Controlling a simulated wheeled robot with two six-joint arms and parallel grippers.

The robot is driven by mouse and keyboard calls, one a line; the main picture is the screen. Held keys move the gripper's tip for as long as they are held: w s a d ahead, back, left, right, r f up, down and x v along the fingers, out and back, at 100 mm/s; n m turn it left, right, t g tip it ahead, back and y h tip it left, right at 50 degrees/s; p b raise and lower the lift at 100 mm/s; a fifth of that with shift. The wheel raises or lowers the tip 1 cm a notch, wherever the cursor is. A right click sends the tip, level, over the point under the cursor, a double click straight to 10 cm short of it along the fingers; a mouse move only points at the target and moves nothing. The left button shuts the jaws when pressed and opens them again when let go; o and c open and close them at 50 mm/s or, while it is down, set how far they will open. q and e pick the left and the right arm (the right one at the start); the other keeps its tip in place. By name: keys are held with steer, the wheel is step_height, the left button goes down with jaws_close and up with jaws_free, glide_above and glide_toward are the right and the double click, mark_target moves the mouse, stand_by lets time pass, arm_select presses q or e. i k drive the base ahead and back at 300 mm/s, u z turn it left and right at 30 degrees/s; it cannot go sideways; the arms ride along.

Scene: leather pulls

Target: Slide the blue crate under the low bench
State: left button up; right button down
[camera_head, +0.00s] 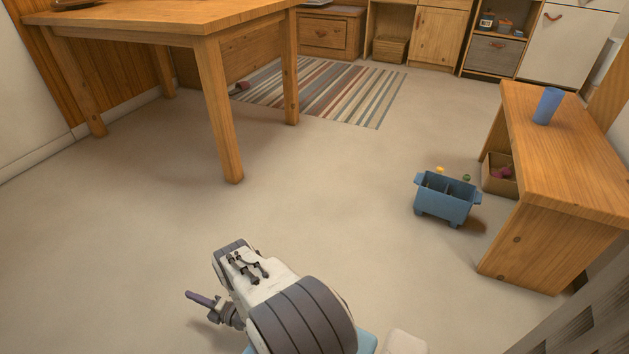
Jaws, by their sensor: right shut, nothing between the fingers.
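The blue crate (445,208) stands on the floor right of centre, upright, with a divided inside. It is just left of the low wooden bench (580,170), outside the space beneath it. My right gripper (190,295) is low at the bottom left of centre, pointing left, shut and empty. It is well apart from the crate. My left gripper is not in view.
A basket (497,184) with something pink sits under the bench's far end. A blue cup (547,105) stands on the bench. A wooden table (160,20) is at upper left, a striped rug (330,92) behind. The middle floor is clear.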

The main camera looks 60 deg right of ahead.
mark_target(442, 204)
steer(key=z, duration=0.05)
steer(key=i, duration=2.75)
steer(key=z, duration=3.45)
steer(key=i, duration=0.95)
